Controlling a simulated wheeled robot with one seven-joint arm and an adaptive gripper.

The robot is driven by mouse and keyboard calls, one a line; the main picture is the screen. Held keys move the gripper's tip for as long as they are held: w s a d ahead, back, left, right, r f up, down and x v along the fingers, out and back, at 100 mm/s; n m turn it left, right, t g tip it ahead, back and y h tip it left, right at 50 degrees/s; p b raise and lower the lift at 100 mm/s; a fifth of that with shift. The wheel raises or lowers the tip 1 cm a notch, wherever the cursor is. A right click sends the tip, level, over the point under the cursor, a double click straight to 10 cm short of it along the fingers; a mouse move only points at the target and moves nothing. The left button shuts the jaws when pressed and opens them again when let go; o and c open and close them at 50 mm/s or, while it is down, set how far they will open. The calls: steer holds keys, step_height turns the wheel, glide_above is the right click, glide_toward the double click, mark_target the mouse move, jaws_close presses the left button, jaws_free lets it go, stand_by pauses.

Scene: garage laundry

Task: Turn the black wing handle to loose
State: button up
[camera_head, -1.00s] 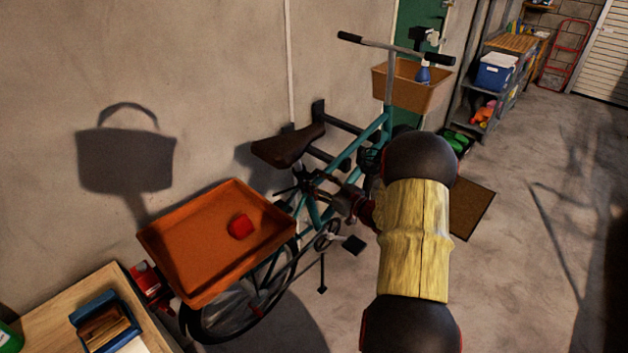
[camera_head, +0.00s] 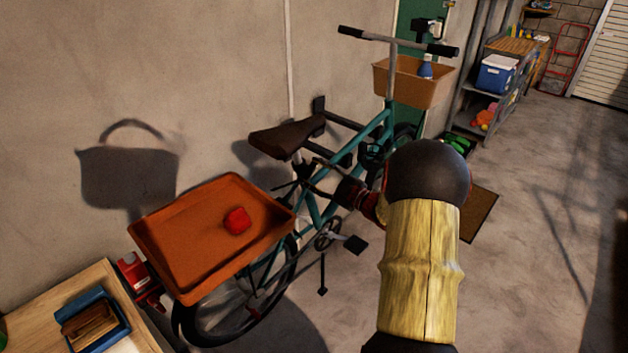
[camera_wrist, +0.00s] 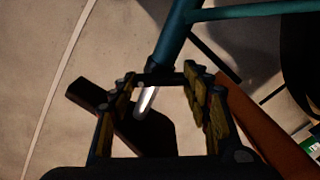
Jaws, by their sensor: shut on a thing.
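The teal bicycle (camera_head: 376,128) stands along the wall with its brown saddle (camera_head: 287,136) on a silver seat post. In the wrist view the silver post (camera_wrist: 147,101) comes out of the teal frame tube (camera_wrist: 174,40), with the dark saddle (camera_wrist: 152,132) behind my fingers. The black wing handle (camera_wrist: 158,77) shows as a dark piece at the post's clamp, between my fingertips; its exact angle is hard to tell. My gripper (camera_wrist: 160,82) is shut on it, one finger at each side. In the head view my gripper (camera_head: 302,172) is small and dark below the saddle.
An orange tray (camera_head: 185,287) with a red object (camera_head: 237,220) sits over the rear wheel. A tan basket (camera_head: 414,88) holding a blue bottle is at the handlebar. A wooden bench (camera_head: 40,300) is at lower left. Floor at right is open.

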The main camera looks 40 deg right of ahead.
steer(key=n+b, duration=0.3)
steer(key=n, duration=0.8)
steer(key=shift+f, duration=0.15)
steer(key=shift+n, duration=0.4)
steer(key=o, duration=1.1)
steer(key=shift+o, duration=0.3)
steer(key=s, duration=1.2)
steer(key=shift+d, duration=0.4)
